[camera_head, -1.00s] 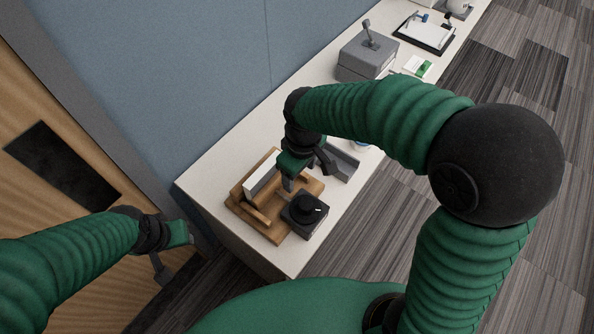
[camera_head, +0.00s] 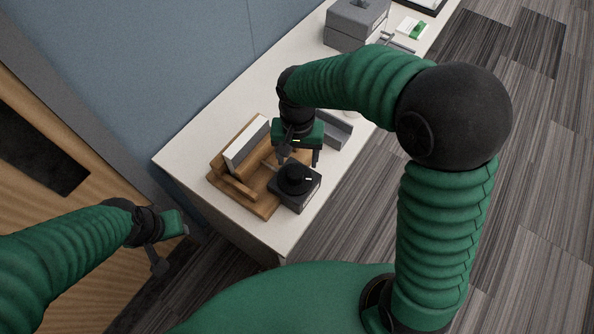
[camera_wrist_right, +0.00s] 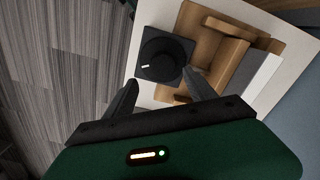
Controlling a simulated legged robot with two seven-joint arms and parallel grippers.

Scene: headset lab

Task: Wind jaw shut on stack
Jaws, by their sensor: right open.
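A wooden press (camera_head: 262,208) sits on the near end of the white bench, with a pale block-like stack (camera_head: 247,143) standing on it. Wooden jaw parts show beside the stack (camera_wrist_right: 264,80) in the wrist view; whether they touch it I cannot tell. A black box with a round black knob (camera_head: 295,177) stands at the press's right edge; the knob (camera_wrist_right: 160,64) has a white mark. My right gripper (camera_head: 301,160) is open and empty above the knob, its fingers apart in the wrist view (camera_wrist_right: 160,92). My left gripper (camera_head: 172,248) hangs left of the bench, its opening unclear.
A grey open tray (camera_head: 335,133) lies just behind my right gripper. Farther along the bench (camera_head: 195,150) are a grey box (camera_head: 356,22) and a green-and-white item (camera_head: 412,27). A blue partition (camera_head: 170,60) runs along the bench's left side. The bench's front corner is bare.

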